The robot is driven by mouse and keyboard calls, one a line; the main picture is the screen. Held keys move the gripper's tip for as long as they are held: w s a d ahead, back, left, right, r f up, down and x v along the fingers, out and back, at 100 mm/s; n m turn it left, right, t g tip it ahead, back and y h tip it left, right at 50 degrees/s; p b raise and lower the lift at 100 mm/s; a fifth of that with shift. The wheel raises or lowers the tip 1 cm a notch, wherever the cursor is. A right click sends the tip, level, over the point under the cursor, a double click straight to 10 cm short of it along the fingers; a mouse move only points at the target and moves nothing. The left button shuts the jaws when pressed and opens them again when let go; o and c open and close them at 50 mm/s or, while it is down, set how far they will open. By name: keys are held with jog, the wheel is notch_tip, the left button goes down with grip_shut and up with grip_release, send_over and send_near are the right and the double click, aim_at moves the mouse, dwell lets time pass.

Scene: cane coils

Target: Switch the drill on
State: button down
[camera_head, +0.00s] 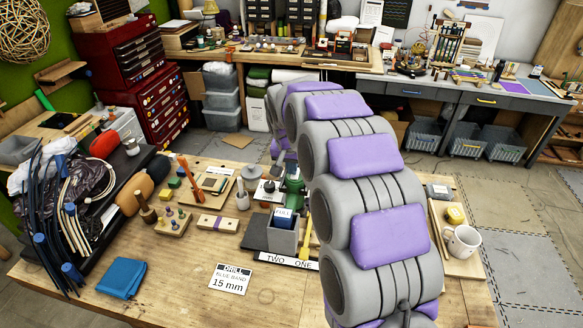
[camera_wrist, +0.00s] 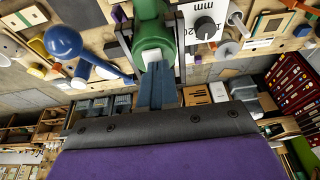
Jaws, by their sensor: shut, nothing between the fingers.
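The drill is a green machine (camera_head: 294,192) on the bench, partly hidden behind my arm in the head view. A white plate with a black knob (camera_wrist: 205,27) and "mm" lettering is beside the drill. A card (camera_head: 232,279) reads "DRILL BLUE BAND 15 mm".
A grey bin (camera_head: 284,240) stands before the drill, with a "TWO ONE" strip (camera_head: 290,262) at its foot. A peg block (camera_head: 173,222), a blue cloth (camera_head: 122,279) and cane coils (camera_head: 75,205) lie to the left. A mug (camera_head: 462,241) stands at the right.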

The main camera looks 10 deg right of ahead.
jog(key=shift+w+d+r, duration=0.1)
jog(key=shift+w+d, duration=0.15)
jog(key=shift+w, duration=0.3)
jog(key=shift+r, duration=0.2)
jog(key=v, duration=0.2)
jog(key=p+v, duration=0.1)
jog(key=shift+w+d+r, duration=0.15)
jog(key=shift+d+r, duration=0.2)
jog(key=shift+r, duration=0.15)
jog(key=s+a+r, duration=0.2)
jog(key=s+r, duration=0.3)
jog(key=r, duration=0.3)
jog(key=shift+a+b, duration=0.15)
jog(key=shift+b, duration=0.2)
jog(key=shift+a, duration=0.2)
